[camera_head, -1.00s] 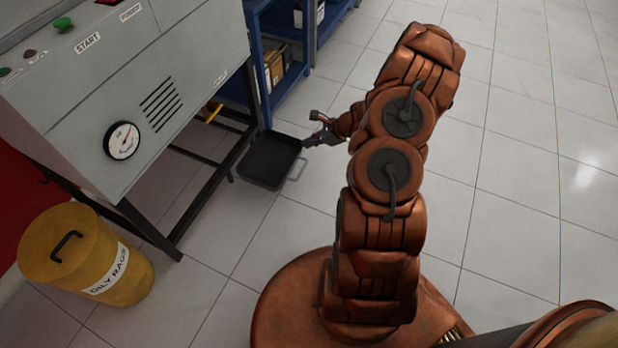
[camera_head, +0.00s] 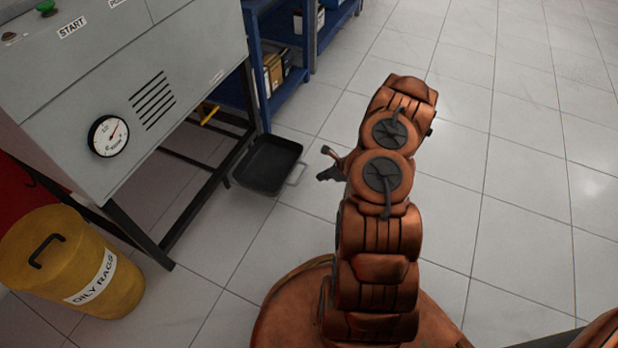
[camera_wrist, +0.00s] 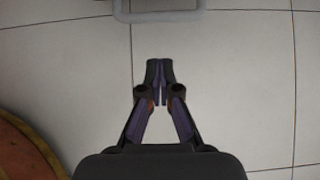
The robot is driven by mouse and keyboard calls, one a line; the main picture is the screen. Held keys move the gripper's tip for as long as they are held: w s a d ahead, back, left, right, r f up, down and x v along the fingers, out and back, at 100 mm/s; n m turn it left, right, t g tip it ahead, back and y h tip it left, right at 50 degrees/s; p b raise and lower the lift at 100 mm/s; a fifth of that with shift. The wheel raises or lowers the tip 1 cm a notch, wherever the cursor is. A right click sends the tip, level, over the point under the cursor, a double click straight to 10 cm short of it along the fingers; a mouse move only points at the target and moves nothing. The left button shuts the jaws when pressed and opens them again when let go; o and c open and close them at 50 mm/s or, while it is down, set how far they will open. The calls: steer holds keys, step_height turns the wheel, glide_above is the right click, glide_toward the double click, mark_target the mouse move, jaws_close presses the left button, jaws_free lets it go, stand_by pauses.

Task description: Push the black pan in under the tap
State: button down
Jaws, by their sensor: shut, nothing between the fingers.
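The black pan (camera_head: 268,163) is a shallow square tray on the tiled floor, beside the bench's near right leg and partly outside the frame. Its light handle (camera_head: 295,175) sticks out towards my gripper; it also shows at the top edge of the wrist view (camera_wrist: 160,16). A yellow tap (camera_head: 209,114) shows under the grey bench, left of and behind the pan. My gripper (camera_head: 323,164) is to the right of the pan, apart from it. In the wrist view my gripper (camera_wrist: 158,70) is shut and empty, with bare floor between its tips and the handle.
The grey bench (camera_head: 120,80) stands on dark legs (camera_head: 205,195) left of the pan. A blue shelf (camera_head: 290,88) with boxes is behind the pan. A yellow oily-rags bin (camera_head: 75,260) stands at the lower left. The floor on the right is clear.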

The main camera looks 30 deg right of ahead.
steer(key=w+a+f+b, duration=0.2)
steer(key=w+a, duration=0.1)
steer(key=w, duration=0.1)
steer(key=shift+w+f, duration=0.3)
steer(key=shift+w, duration=0.1)
